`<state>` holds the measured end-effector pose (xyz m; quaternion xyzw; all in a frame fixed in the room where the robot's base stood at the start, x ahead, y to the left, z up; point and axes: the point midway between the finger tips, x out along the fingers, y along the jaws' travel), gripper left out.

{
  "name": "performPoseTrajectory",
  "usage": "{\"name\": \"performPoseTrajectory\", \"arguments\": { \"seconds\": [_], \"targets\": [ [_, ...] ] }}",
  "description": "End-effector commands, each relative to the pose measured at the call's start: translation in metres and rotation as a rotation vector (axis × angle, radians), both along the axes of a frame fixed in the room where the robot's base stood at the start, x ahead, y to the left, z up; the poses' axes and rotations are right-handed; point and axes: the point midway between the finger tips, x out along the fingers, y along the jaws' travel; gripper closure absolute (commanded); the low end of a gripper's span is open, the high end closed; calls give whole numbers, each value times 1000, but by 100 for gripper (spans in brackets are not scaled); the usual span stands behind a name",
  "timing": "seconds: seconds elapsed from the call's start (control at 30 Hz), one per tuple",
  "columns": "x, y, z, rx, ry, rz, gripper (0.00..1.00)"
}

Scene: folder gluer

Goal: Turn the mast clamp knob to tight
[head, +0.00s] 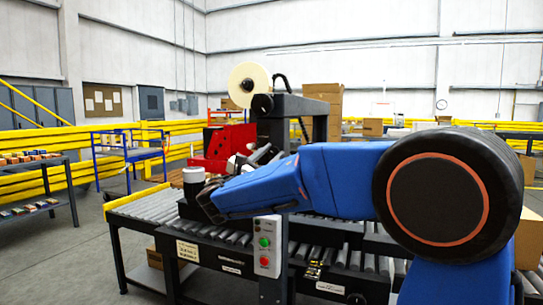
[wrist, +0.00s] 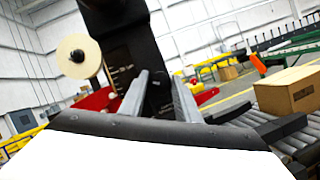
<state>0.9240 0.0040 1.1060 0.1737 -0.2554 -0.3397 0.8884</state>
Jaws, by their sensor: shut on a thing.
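The black mast (head: 273,128) of the machine stands behind the roller conveyor in the head view. It fills the upper middle of the wrist view (wrist: 118,35), with small pale markings on its face. My gripper (head: 265,153) reaches the lower part of the mast from the front. In the wrist view its two grey fingers (wrist: 160,92) stand on either side of a dark part in front of the mast, closed on it. This dark part appears to be the mast clamp knob; its outline and any tight mark cannot be made out.
A cream tape roll (head: 248,84) and a round black knob (head: 262,105) sit near the mast top. A red machine part (head: 226,145) is behind my gripper. A white-topped cylinder (head: 194,175) and a button box (head: 266,245) stand at the conveyor. A carton (wrist: 290,90) lies at right.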

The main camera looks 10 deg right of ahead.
Motion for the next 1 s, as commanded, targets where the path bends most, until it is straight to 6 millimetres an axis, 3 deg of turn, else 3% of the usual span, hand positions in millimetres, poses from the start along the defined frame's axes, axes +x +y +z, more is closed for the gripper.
{"name": "performPoseTrajectory", "arguments": {
  "seconds": [1.0],
  "targets": [
    [1, 2, 2, 738, -533, -1, 93]
  ]
}}
